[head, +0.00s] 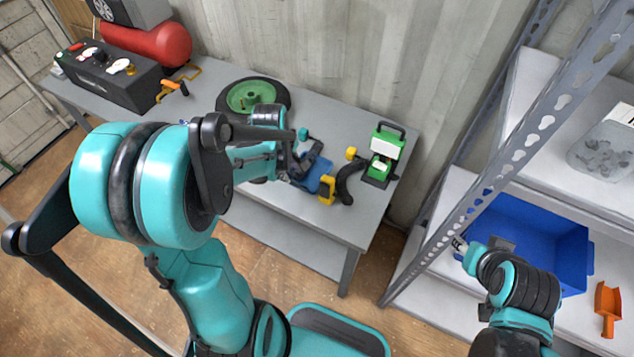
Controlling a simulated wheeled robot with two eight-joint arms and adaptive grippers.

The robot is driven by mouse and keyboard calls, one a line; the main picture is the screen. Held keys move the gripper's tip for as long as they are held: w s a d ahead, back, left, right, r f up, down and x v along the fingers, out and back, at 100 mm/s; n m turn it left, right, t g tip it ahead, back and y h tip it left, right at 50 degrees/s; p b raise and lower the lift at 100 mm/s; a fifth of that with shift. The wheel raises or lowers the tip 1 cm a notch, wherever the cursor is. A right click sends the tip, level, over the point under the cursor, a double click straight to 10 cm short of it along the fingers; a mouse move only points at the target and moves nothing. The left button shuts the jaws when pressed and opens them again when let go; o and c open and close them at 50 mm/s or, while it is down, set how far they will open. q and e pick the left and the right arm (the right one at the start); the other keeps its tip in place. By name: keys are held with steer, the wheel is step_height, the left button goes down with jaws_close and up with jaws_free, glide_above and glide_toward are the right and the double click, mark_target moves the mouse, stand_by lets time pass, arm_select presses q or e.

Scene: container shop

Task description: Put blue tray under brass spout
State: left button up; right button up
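A blue tray (567,238), deep and open-topped, stands on the metal shelf unit at the right. My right gripper (480,246) is at the tray's near left rim and overlaps it in the picture; I cannot tell whether it touches or grips it. My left gripper (302,166) is over the grey workbench, beside a blue tool with yellow parts (321,179). Its fingers are partly hidden, and I cannot tell whether they are open. I cannot make out a brass spout.
The grey workbench (335,229) holds a green device (386,150), a green-rimmed black wheel (252,95), a black box (105,78) and a red tank (160,45). A slanted shelf post (520,130) stands left of the tray. An orange scoop (608,303) lies right of it.

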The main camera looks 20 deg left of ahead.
mark_target(295, 182)
arm_select(q)
steer(key=shift+n, duration=0.3)
steer(key=f+b, duration=0.1)
steer(key=f, duration=0.2)
steer(key=w+f+b, duration=0.1)
steer(key=f, duration=0.1)
steer(key=f+b, duration=0.1)
steer(key=f, duration=0.2)
steer(key=shift+w+d+f+b, duration=0.15)
steer(key=shift+w+f+b, duration=0.05)
steer(key=shift+f+b, duration=0.15)
steer(key=shift+r, duration=0.1)
steer(key=shift+c, duration=1.2)
jaws_close()
